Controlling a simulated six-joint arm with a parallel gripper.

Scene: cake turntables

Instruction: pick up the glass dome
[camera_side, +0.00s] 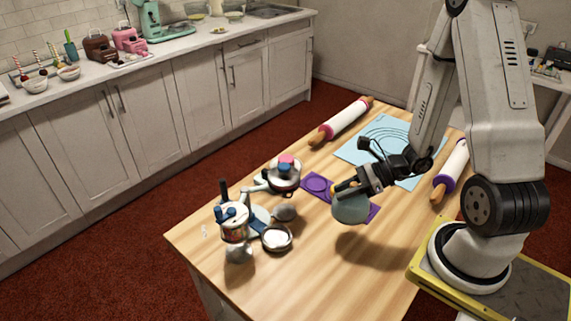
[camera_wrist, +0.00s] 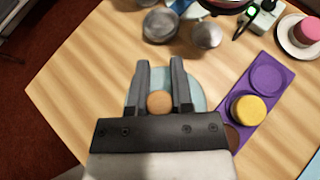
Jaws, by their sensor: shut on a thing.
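The glass dome (camera_side: 350,210) is a pale teal, see-through cover with a round brown knob (camera_wrist: 159,103). My gripper (camera_side: 354,188) is shut on the dome at its knob, from above. In the wrist view the knob sits between the two grey fingers of my gripper (camera_wrist: 160,66), and the dome's teal edge (camera_wrist: 197,92) shows around them. In the side view the dome hangs above the wooden table, with a shadow on the wood below and to its right. The far side of the dome is hidden.
A purple tray (camera_side: 317,184) lies beside the dome, with a yellow cake (camera_wrist: 248,110) on it. Several stands and metal domes crowd the table's left part. Rolling pins (camera_side: 342,121) (camera_side: 451,170) and a blue mat (camera_side: 352,152) lie farther back. The front wood is clear.

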